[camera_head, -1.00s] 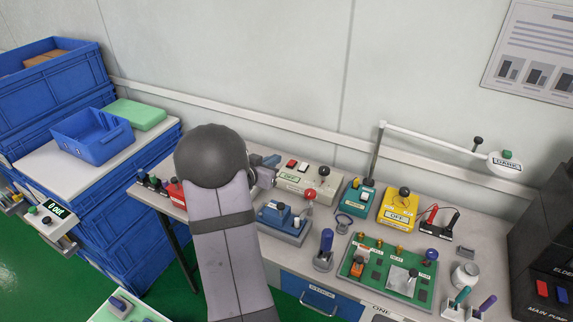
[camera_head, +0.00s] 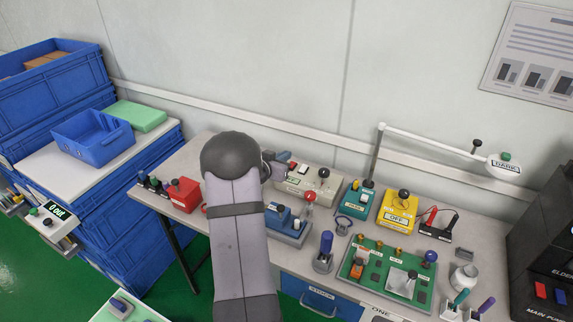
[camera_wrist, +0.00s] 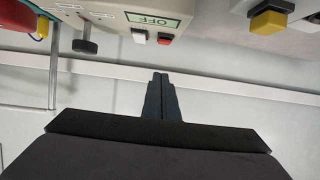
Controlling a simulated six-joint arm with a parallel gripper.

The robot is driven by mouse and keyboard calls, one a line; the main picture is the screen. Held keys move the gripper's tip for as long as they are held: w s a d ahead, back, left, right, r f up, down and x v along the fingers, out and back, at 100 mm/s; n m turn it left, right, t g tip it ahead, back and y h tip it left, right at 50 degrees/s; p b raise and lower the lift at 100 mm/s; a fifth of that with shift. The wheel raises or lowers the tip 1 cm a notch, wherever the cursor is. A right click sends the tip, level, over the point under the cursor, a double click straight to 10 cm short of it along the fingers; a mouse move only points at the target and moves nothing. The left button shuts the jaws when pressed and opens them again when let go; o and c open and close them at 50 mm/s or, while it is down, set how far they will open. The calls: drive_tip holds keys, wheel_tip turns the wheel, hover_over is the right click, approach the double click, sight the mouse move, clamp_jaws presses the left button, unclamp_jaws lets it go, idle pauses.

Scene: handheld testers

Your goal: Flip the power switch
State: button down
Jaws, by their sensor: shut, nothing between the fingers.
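The beige tester (camera_head: 290,186) stands behind my arm on the bench. It has a red button, a white button, a dark round knob and a red ball lever. In the wrist view, upside down, the tester (camera_wrist: 115,17) fills the top edge. Its green-framed label seems to read OFF. The white button (camera_wrist: 139,37) and red button (camera_wrist: 164,40) sit beside the label, and the dark knob (camera_wrist: 85,46) is farther left. My gripper (camera_wrist: 160,76) is shut and empty, its tips appearing just below the red button, with a gap in the picture. In the head view, my gripper (camera_head: 281,167) is at the tester's left end, partly hidden by my arm.
A blue device (camera_head: 283,221) stands in front of the tester. A teal box (camera_head: 356,200) and a yellow box (camera_head: 397,212) marked OFF stand to its right. A red box (camera_head: 183,195) is on the left. The wall rises behind the bench.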

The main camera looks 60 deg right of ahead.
sight(293, 163)
drive_tip(key=x, duration=0.2)
drive_tip(key=shift+d+f, duration=0.25)
drive_tip(key=shift+d, duration=0.05)
drive_tip(key=shift+a+f, duration=0.2)
drive_tip(key=shift+f, duration=0.55)
drive_tip(key=shift+a+f+p, duration=0.15)
drive_tip(key=shift+f+p, duration=0.15)
drive_tip(key=shift+f, duration=0.75)
drive_tip(key=shift+a+f+b, duration=0.15)
drive_tip(key=shift+f+b, duration=0.2)
drive_tip(key=shift+f, duration=0.15)
drive_tip(key=shift+r, duration=0.1)
drive_tip(key=shift+r+p, duration=0.8)
